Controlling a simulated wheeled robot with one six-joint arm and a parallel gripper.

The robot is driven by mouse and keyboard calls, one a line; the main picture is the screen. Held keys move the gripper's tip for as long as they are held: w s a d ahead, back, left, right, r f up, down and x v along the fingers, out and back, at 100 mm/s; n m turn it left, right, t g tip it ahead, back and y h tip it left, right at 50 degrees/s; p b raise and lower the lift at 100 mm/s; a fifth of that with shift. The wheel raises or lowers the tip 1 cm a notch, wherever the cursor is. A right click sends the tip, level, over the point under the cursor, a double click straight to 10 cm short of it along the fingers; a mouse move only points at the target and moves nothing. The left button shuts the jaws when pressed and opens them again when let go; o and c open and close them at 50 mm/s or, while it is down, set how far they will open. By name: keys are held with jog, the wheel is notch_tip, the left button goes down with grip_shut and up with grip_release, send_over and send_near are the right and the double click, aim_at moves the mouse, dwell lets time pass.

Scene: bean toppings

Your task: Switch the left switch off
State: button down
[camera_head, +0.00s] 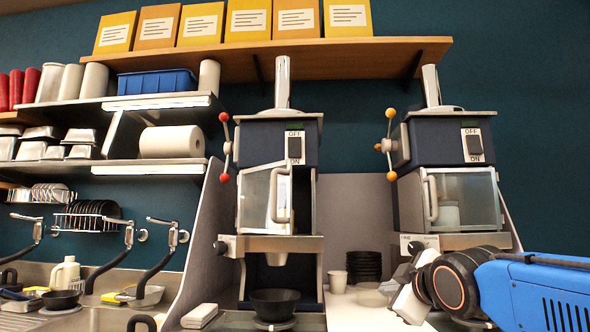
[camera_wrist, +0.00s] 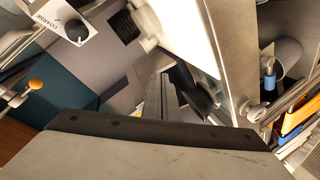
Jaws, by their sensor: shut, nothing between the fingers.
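The left switch (camera_head: 295,147) is a dark rocker on a white plate marked OFF above and ON below, on the left machine (camera_head: 270,150). Its rocker position is too small to tell. A similar right switch (camera_head: 474,145) is on the right machine (camera_head: 440,130). My gripper (camera_head: 408,301) is low at the right, in front of the right machine's base, well below and to the right of the left switch. The left switch is not visible in the wrist view.
The left machine has a glass door (camera_head: 262,200) standing ajar and a black bowl (camera_head: 276,303) below. A paper cup (camera_head: 338,282) and stacked black cups (camera_head: 364,266) stand between the machines. In the wrist view, a knob plate marked COARSE (camera_wrist: 72,28) is close by.

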aim_at(297, 141)
jog(key=w+a+r+n+t+y, duration=0.1)
jog(key=a+r+n+t+y, duration=0.1)
jog(key=a+r+n+y, duration=0.2)
jog(key=w+a+r+n+t+y, duration=0.2)
jog(key=a+r, duration=0.8)
jog(key=r, duration=1)
jog(key=w+a+r+n+t+y, duration=0.2)
jog(key=a+r+n+y, duration=0.4)
jog(key=r+n, duration=0.4)
notch_tip(297, 141, up, 3)
jog(key=shift+a+f, duration=0.1)
jog(key=shift+a, duration=0.3)
jog(key=shift+w+d+r, duration=0.1)
jog(key=shift+w+r, duration=0.1)
jog(key=shift+w, duration=1.25)
jog(key=shift+w+r, duration=0.2)
jog(key=shift+w, duration=1.2)
jog(key=shift+w+d+r, duration=0.1)
jog(key=shift+w+r, duration=0.1)
jog(key=shift+w, duration=1.25)
jog(key=shift+w, duration=0.2)
jog(key=shift+w, duration=0.25)
jog(key=shift+w+r, duration=0.1)
jog(key=shift+w, duration=0.3)
jog(key=shift+s, duration=0.2)
